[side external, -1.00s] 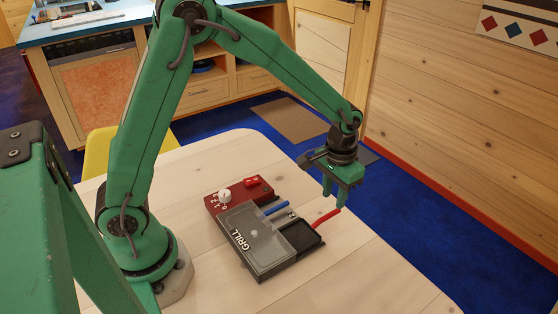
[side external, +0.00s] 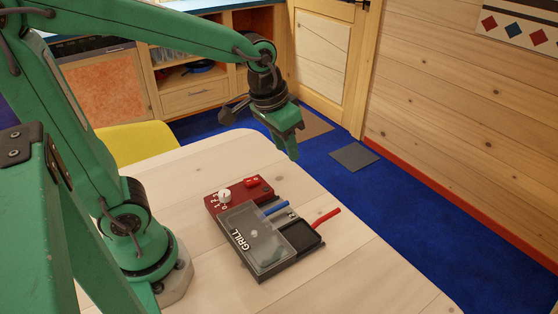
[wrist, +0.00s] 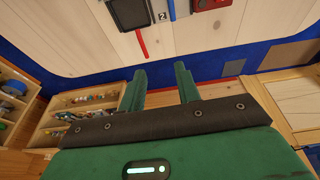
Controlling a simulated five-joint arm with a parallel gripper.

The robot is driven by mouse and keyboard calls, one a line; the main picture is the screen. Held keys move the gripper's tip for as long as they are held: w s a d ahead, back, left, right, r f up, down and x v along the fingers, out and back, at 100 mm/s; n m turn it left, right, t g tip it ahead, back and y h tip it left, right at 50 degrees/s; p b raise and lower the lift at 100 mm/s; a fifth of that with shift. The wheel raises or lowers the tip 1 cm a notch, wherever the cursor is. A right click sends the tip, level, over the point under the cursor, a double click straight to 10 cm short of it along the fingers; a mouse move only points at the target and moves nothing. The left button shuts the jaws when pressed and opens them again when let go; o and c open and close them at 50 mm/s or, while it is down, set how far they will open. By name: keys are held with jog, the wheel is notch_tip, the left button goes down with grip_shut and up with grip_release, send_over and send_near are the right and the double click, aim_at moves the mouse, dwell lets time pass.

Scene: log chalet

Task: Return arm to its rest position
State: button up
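My gripper (side external: 292,154) hangs in the air above the far edge of the table, beyond the toy grill and apart from everything. In the wrist view its two fingers (wrist: 160,74) stand apart with nothing between them. The grill (side external: 252,238) lies on the table, with its see-through lid flat. Its dark red panel (side external: 240,196) has a white knob (side external: 225,196) and a red switch (side external: 251,182). A blue handle (side external: 276,208) and a red handle (side external: 326,218) stick out on its far right side.
The pale wooden table (side external: 370,265) is clear around the grill. A yellow chair (side external: 140,142) stands at its far left side. Wooden cabinets (side external: 195,98) are behind, with blue carpet between. A plank wall (side external: 460,110) is at the right.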

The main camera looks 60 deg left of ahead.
jog(key=s+a+r+t, duration=0.2)
jog(key=s+a+r, duration=0.1)
jog(key=s, duration=0.6)
jog(key=shift+s, duration=0.4)
